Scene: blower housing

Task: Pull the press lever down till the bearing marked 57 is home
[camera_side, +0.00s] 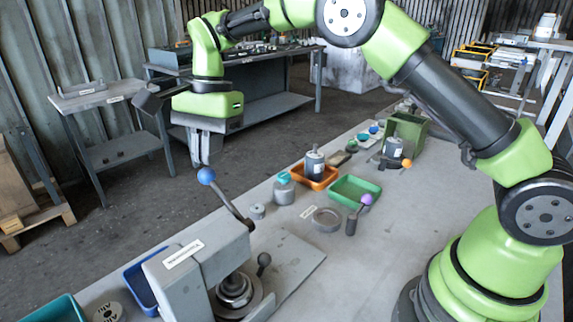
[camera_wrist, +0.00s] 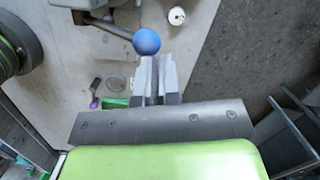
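The press (camera_side: 172,282) stands in the front left of the side view, with a label on its top that I cannot read. Its lever (camera_side: 232,208) slopes up and left to a blue ball knob (camera_side: 206,176). The knob also shows in the wrist view (camera_wrist: 146,41), just beyond my fingertips. My gripper (camera_side: 201,164) points down close above the knob; I cannot tell whether it touches. In the wrist view my fingers (camera_wrist: 156,60) lie close together with nothing between them. Round metal parts (camera_side: 236,290) sit under the press head; no 57 is readable and the bearing's seating is hidden.
Farther back are a green tray (camera_side: 355,190) and an orange tray (camera_side: 326,184). A blue bin (camera_side: 139,286) lies left of the press.

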